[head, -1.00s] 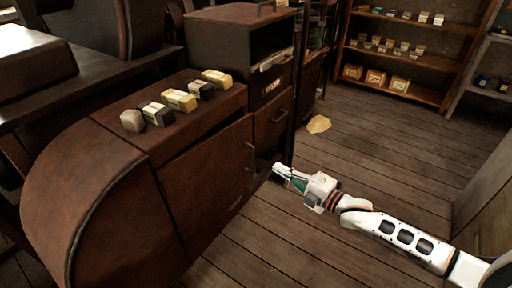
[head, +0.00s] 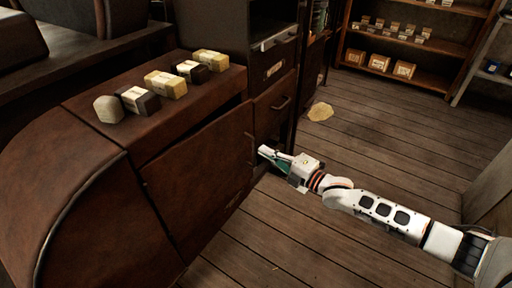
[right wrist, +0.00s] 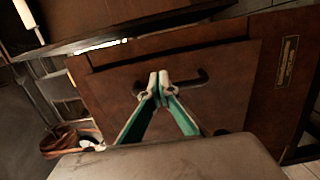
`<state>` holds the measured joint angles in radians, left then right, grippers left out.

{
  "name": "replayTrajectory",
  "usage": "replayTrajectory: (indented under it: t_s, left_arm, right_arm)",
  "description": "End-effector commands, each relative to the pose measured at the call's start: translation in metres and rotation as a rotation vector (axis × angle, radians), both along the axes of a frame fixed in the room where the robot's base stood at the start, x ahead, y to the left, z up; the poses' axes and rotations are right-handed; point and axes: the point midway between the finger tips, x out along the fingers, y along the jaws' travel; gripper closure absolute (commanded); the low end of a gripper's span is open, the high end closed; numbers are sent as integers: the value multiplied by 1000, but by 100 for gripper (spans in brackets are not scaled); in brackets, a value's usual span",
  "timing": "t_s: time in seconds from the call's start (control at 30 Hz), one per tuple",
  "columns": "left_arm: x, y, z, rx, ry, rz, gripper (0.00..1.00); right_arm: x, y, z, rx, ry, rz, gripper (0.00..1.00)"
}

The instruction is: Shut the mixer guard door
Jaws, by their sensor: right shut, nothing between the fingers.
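The mixer guard door (head: 195,180) is the brown panel on the front of the rust-brown cabinet, with a dark handle (head: 251,146) near its right edge. It stands slightly ajar, with a dark gap along its top edge. My right gripper (head: 263,152) is shut and empty, just right of the handle edge; I cannot tell whether it touches the door. In the right wrist view the closed fingertips (right wrist: 158,78) are in front of a brown panel (right wrist: 115,95) with a dark handle (right wrist: 190,82). My left gripper is not in view.
Several small blocks (head: 165,84) lie on the cabinet top (head: 90,95). A drawer unit (head: 274,105) stands right of the door. A yellowish piece (head: 320,111) lies on the wooden floor (head: 375,135), which is otherwise clear. Shelves (head: 420,48) stand at the back.

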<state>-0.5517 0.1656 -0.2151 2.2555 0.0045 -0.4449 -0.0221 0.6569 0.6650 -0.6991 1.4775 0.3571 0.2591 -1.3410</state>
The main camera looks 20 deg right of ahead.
Motion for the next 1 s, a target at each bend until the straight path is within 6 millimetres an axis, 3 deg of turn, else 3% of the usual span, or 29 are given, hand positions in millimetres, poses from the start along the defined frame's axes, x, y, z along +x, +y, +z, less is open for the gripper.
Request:
replayTrajectory:
  t_s: [0.3,0.5,0.8,1.0]
  left_arm:
    - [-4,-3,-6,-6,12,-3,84]
    - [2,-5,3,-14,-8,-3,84]
    - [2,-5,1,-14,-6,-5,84]
    - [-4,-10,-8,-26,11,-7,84]
  right_arm:
    - [31,19,-3,0,4,0,100]
    - [36,21,-1,-1,0,0,100]
    - [38,23,-1,-1,1,0,100]
    - [63,38,-5,1,4,0,100]
